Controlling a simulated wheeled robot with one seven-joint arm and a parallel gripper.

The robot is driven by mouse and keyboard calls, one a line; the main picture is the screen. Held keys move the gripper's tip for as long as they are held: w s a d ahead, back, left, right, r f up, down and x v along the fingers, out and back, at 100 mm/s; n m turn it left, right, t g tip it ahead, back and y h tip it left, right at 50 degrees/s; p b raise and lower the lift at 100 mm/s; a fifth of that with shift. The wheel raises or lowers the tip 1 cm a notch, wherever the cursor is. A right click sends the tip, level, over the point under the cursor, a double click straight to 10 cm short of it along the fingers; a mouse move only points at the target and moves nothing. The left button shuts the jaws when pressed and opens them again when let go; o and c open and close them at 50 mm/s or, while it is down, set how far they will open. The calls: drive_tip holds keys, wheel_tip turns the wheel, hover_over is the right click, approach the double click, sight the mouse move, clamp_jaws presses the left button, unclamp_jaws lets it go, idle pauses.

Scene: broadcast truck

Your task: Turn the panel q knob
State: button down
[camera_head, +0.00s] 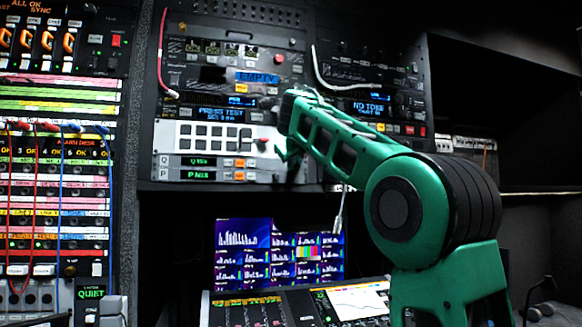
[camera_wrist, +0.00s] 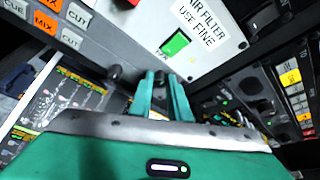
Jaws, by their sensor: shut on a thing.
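The panel Q strip (camera_head: 200,161) is a light grey row with a green display and orange and pale buttons, just above a matching P strip (camera_head: 200,175). My gripper (camera_head: 281,150) reaches its right end in the head view and hides the knob there. In the wrist view my green fingers (camera_wrist: 162,77) are shut on a small dark knob (camera_wrist: 161,77), mostly covered by them; it appears to be the panel Q knob. A second dark knob (camera_wrist: 115,74), apparently panel P's, stands free to the left of the fingers.
A white panel (camera_head: 187,137) with dark openings sits just above the strips; in the wrist view a green switch (camera_wrist: 174,43) lies close to the fingers. A red cable (camera_head: 161,60) and a white cable (camera_head: 318,70) hang nearby. Screens (camera_head: 278,254) and a console stand below.

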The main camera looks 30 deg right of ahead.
drive_tip(key=shift+w+f, duration=0.1)
drive_tip(key=shift+f, duration=0.3)
drive_tip(key=c, duration=1.7)
unclamp_jaws()
drive_tip(key=shift+r, duration=0.1)
drive_tip(key=shift+o, duration=0.2)
drive_tip(key=shift+r, duration=0.15)
drive_tip(key=v, duration=1)
drive_tip(key=shift+s+a, duration=0.25)
drive_tip(key=shift+r, duration=0.15)
